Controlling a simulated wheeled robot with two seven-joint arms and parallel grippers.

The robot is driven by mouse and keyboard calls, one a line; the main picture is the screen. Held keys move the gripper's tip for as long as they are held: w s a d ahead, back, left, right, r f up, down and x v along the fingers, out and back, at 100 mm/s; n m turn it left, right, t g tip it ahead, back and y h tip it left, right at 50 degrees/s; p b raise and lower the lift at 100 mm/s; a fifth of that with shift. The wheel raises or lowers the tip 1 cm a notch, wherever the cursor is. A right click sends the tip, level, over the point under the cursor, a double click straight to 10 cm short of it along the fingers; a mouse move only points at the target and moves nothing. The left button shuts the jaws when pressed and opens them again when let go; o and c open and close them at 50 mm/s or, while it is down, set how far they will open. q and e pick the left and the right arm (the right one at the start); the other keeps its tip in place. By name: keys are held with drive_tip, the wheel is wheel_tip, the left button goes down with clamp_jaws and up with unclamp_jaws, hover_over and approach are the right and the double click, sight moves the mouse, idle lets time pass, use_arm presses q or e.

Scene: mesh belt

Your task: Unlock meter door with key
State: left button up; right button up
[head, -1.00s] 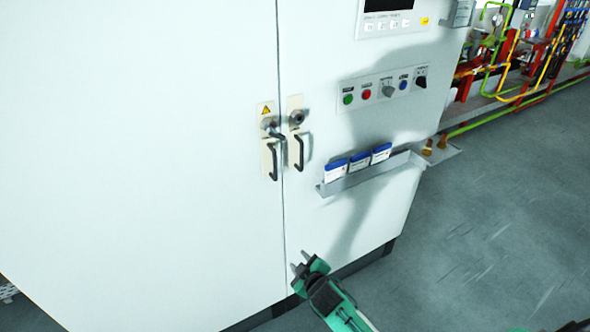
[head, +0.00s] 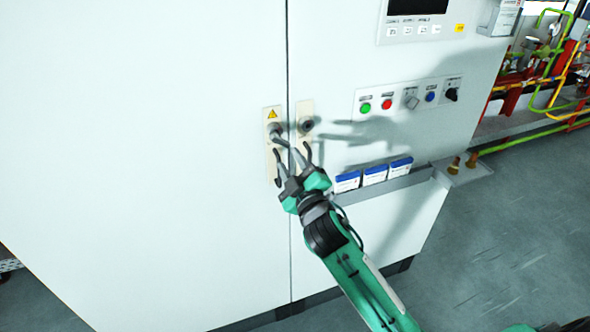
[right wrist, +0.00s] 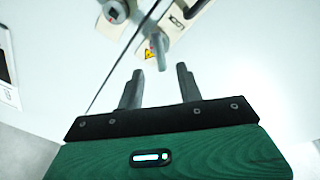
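The tall white cabinet has a left door (head: 140,150) and a right door (head: 420,115) meeting at a vertical seam. The left door's lock plate (head: 271,115) bears a yellow warning sign and a round lock with a grey key-like piece (head: 280,132) sticking out; it also shows in the right wrist view (right wrist: 160,52). The right door's lock plate (head: 304,109) has a round dark lock. My right gripper (head: 293,150) is open and empty, its fingers just below the grey piece and pointing at it. In the right wrist view the piece lies ahead of the finger gap, apart from the fingers. My left gripper is not in view.
A button panel (head: 408,97) and a shelf (head: 385,188) with several blue-white boxes are on the right door, right of my gripper. A screen panel (head: 425,22) is above. Pipes (head: 560,70) stand at the far right. Floor (head: 500,230) is clear.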

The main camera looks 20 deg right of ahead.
sight(281, 143)
drive_tip(key=shift+w+r, duration=0.1)
drive_tip(key=shift+w, duration=0.8)
drive_tip(key=shift+w+a+r, duration=0.1)
drive_tip(key=shift+w+r, duration=0.05)
drive_tip(key=shift+w, duration=0.8)
drive_tip(key=shift+w+d+r, duration=0.1)
drive_tip(key=shift+w+r, duration=0.1)
drive_tip(key=shift+w, duration=0.8)
drive_tip(key=shift+w+a+r, duration=0.1)
drive_tip(key=shift+w+r, duration=0.05)
drive_tip(key=shift+w, duration=0.8)
clamp_jaws()
